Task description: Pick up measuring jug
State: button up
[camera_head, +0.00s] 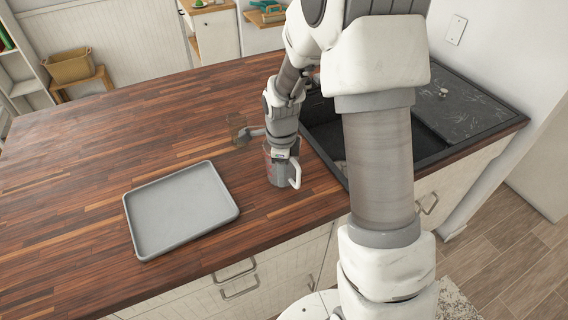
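A small measuring jug (277,178) with a greyish body, red marks on its side and a pale loop handle on its right stands on the wooden countertop (110,140), near the sink. My gripper (281,155) points down right at the top of the jug and hides part of its rim. The fingertips are too small and too covered to show whether they are open or closed on the jug.
A grey baking tray (180,243) lies to the left of the jug. A brownish see-through cup with a handle (236,127) stands behind and left. A dark sink (433,135) is on the right. The countertop's left part is clear.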

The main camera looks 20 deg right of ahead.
notch_tip(320, 180, down, 2)
grip_shut()
dwell(0.3)
jog(key=shift+w, duration=0.1)
dwell(1.2)
